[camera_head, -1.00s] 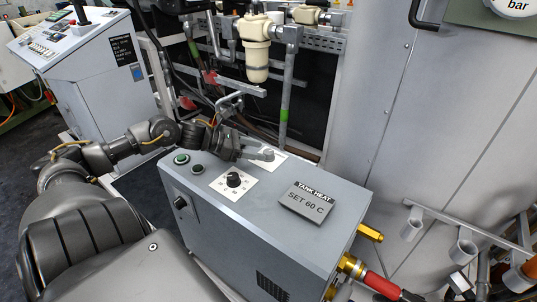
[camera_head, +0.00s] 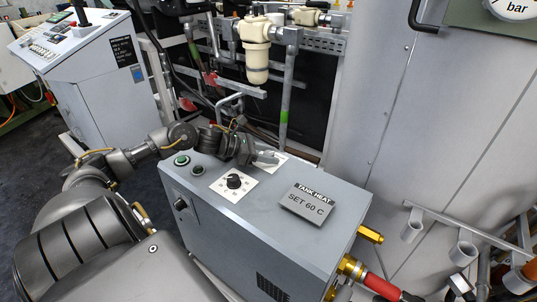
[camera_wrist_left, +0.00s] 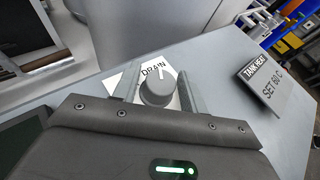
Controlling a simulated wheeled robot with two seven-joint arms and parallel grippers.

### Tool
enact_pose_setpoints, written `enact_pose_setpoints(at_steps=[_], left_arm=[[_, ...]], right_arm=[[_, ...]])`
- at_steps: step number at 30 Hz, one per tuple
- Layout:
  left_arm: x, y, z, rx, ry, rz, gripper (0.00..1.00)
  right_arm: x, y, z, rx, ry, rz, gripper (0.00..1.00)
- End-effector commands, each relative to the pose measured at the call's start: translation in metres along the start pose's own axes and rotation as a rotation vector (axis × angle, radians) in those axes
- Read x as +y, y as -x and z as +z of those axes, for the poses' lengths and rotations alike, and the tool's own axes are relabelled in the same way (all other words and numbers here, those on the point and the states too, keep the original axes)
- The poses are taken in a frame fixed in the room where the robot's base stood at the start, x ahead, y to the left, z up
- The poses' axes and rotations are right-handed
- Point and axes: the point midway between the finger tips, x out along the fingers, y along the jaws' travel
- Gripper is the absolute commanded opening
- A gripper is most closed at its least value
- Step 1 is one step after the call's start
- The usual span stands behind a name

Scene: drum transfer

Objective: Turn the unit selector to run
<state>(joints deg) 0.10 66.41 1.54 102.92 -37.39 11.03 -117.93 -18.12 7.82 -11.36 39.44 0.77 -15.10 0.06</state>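The selector is a grey round knob (camera_wrist_left: 157,90) on a white plate (camera_wrist_left: 125,82) with the word DRAIN behind it, in the left wrist view. A pale pointer line on the knob faces roughly toward that word. No RUN label is readable. My left gripper (camera_wrist_left: 159,94) is open, with one finger on each side of the knob and small gaps visible. In the head view my left gripper (camera_head: 265,158) is over the back of the grey TANK HEAT unit (camera_head: 255,215) and hides the knob; part of the white plate (camera_head: 279,166) shows. My right gripper is not in view.
A black dial (camera_head: 234,181) on a white scale plate, a green button (camera_head: 181,160) and a dark button (camera_head: 198,169) sit on the unit's top. A SET 60 C sign (camera_head: 307,205) stands to the right. A large grey tank (camera_head: 440,120) rises behind.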

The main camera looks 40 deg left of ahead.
Motion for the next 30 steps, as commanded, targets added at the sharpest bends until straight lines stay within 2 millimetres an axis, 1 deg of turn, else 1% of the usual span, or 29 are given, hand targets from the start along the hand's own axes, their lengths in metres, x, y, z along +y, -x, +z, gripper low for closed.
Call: enact_pose_setpoints(at_steps=[1,7,8,14,20,28,29,30], left_arm=[[0.0,0.0,0.0,0.0,0.0,0.0,0.36],[0.0,0.0,0.0,0.0,0.0,0.0,0.1],[0.0,0.0,0.0,0.0,0.0,0.0,0.08],[-0.001,0.0,0.0,-0.001,0.006,0.016,0.08],[-0.001,0.0,-0.001,-0.003,0.039,0.091,0.08],[-0.002,-0.001,-0.002,-0.014,0.122,0.293,0.08],[-0.002,-0.001,-0.002,-0.016,0.134,0.321,0.08],[-0.002,-0.001,-0.001,-0.018,0.148,0.355,0.08]], right_arm=[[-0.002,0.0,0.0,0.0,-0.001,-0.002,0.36],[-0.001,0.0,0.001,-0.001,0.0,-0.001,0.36],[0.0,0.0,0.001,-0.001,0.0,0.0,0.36],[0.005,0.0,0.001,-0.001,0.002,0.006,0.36],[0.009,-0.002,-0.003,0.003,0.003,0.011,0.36],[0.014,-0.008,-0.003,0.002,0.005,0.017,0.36],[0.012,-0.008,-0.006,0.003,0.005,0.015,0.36],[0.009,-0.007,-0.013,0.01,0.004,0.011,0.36]])
